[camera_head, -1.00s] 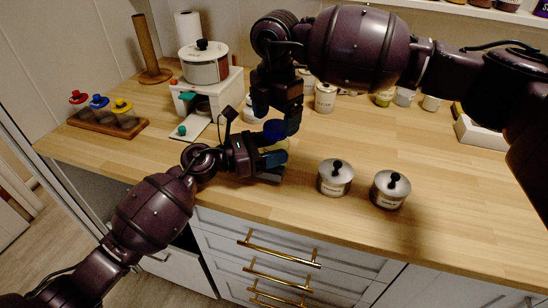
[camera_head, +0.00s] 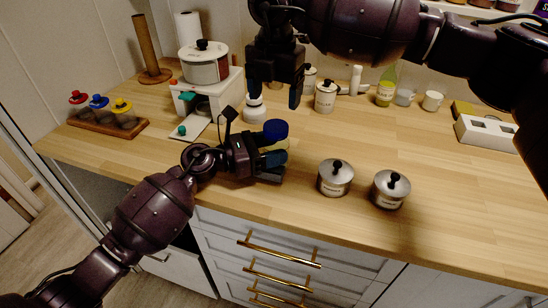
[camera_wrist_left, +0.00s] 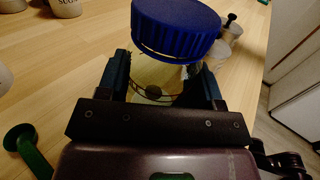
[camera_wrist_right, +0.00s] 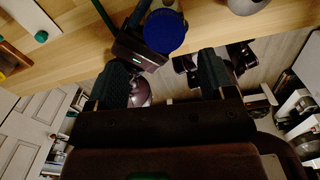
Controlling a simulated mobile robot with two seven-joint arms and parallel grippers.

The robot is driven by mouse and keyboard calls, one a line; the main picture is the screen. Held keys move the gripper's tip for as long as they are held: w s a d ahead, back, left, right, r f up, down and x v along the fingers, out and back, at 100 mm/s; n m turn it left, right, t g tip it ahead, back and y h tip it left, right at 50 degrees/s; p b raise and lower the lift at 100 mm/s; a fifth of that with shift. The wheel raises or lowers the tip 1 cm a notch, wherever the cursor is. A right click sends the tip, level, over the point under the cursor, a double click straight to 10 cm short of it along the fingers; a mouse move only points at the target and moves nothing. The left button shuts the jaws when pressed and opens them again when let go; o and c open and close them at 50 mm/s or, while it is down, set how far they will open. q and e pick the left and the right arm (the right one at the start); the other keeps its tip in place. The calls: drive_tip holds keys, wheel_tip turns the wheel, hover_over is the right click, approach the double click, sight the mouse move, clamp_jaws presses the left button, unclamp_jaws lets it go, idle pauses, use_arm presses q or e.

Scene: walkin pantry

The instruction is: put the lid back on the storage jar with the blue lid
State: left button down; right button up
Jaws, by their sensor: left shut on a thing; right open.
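The storage jar (camera_wrist_left: 152,74) is clear glass and stands upright in my left gripper (camera_wrist_left: 163,78). Its ridged blue lid (camera_head: 276,128) sits over the jar's mouth and also shows in the left wrist view (camera_wrist_left: 176,28). I cannot tell whether the lid is fully seated. In the head view the left gripper (camera_head: 272,160) is shut on the jar body, which is mostly hidden. My right gripper (camera_head: 273,92) is open and empty above the lid. The right wrist view shows the lid (camera_wrist_right: 165,31) beyond its open fingers (camera_wrist_right: 165,72).
Two metal canisters (camera_head: 335,177) (camera_head: 390,189) stand to the right of the jar. A white stand (camera_head: 208,98) bears a pot (camera_head: 204,63) at the left. A wooden rack (camera_head: 108,123) holds several coloured-lidded jars. The counter's right middle is clear.

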sight(276, 126)
drive_tip(key=n, duration=0.5)
drive_tip(key=shift+r+n, duration=0.3)
drive_tip(key=shift+r, duration=0.1)
drive_tip(key=n, duration=0.6)
drive_tip(key=shift+r+n, duration=0.2)
drive_tip(key=shift+n, duration=0.2)
drive_tip(key=n, duration=0.5)
drive_tip(key=shift+s, duration=0.1)
drive_tip(key=n, duration=0.6)
drive_tip(key=shift+d+n, duration=0.1)
drive_tip(key=shift+n, duration=0.3)
drive_tip(key=shift+f, duration=4)
